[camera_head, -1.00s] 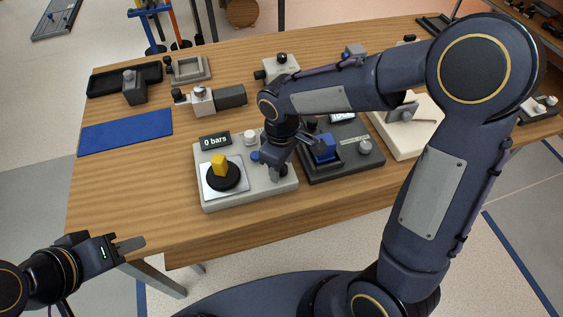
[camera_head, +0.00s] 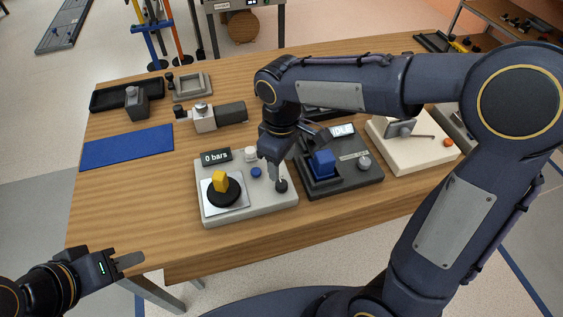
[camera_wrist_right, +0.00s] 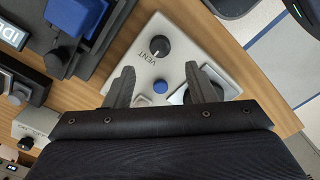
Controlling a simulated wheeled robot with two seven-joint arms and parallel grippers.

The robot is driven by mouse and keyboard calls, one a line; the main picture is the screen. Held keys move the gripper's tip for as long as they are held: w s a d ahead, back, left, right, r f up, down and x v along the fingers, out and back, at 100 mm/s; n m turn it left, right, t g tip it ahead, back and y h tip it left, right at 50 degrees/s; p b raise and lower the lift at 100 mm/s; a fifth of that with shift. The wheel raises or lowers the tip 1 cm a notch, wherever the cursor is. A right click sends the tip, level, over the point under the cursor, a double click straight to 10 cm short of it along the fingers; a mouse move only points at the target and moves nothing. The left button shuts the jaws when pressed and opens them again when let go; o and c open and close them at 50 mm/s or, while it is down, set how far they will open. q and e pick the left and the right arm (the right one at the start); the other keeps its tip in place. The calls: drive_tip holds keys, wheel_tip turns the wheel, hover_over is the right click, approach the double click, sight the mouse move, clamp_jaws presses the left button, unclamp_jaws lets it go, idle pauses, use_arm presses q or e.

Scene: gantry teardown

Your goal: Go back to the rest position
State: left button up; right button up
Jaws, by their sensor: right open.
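My right gripper (camera_head: 277,172) hangs over the right part of the light grey station (camera_head: 220,212), which carries a "0 bars" display (camera_head: 216,156), a blue button (camera_head: 256,172) and a dark knob (camera_head: 281,185). In the right wrist view its two fingers (camera_wrist_right: 160,82) are apart with nothing between them. The knob marked VENT (camera_wrist_right: 160,45) and the blue button (camera_wrist_right: 160,86) show beyond and between the fingertips. My left gripper (camera_head: 128,261) is off the table's front left corner, seen side-on, holding nothing visible; its jaw gap cannot be made out.
A blue mat (camera_head: 127,147) and dark trays lie at the left. The front left tabletop is clear.

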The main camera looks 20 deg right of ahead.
idle(0.3)
drive_tip(key=s+d+r+m+t+y+p, duration=0.2)
drive_tip(key=s+d+r+m, duration=0.1)
drive_tip(key=s, duration=0.5)
drive_tip(key=s+d+r+m+t+y+p, duration=0.1)
drive_tip(key=s+d+r+m+t+p, duration=0.1)
drive_tip(key=s+d+m, duration=0.4)
drive_tip(key=shift+s+r+m+t+y, duration=0.4)
drive_tip(key=shift+s+r+m+t, duration=0.45)
drive_tip(key=shift+s+r, duration=0.35)
drive_tip(key=shift+d+f, duration=0.1)
